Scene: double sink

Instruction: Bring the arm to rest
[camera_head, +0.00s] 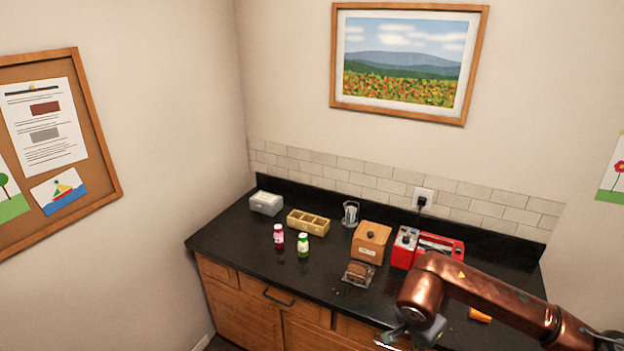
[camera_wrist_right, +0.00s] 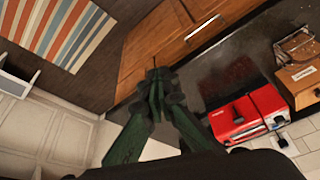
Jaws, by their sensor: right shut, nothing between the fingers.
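My right arm (camera_head: 490,300) is copper-coloured and reaches in from the lower right in the head view, over the front right of the black counter (camera_head: 235,245). Its gripper (camera_head: 400,342) hangs at the bottom edge of that view and is partly cut off. In the right wrist view the dark green fingers of my right gripper (camera_wrist_right: 155,78) come together at the tips, with nothing between them. They point past the counter front, over the floor and cabinet doors. My left arm and gripper are not in view.
On the counter stand a red toaster (camera_head: 440,247), also in the wrist view (camera_wrist_right: 250,115), a wooden box (camera_head: 371,243), a clear container with brown contents (camera_head: 358,273), two bottles (camera_head: 303,245), a divided tray (camera_head: 308,222) and a white-topped box (camera_head: 266,202). The counter's front left is clear.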

